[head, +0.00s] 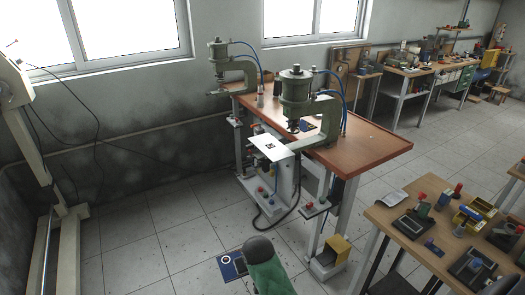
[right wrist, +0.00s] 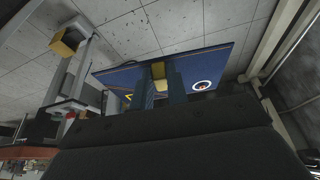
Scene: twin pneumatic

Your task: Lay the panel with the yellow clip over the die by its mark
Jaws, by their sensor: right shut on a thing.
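A blue panel (head: 230,268) with a round white mark hangs low above the floor at the bottom of the head view, at the end of my right arm. In the right wrist view the panel (right wrist: 220,62) fills the middle, with the round mark towards its right end. A yellow clip (right wrist: 158,70) shows between the fingers of my right gripper (right wrist: 160,84), which is shut on it. A white plate (head: 284,146) with a small dark mark sits at the front of the near green press. I cannot make out the die clearly. My left gripper is not in view.
Two green presses, near (head: 295,90) and far (head: 218,53), stand at a brown-topped bench (head: 375,146) with hoses and a cable below. A yellow box (head: 336,248) is at the bench's foot. A wooden table (head: 385,212) with several fixtures is at right.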

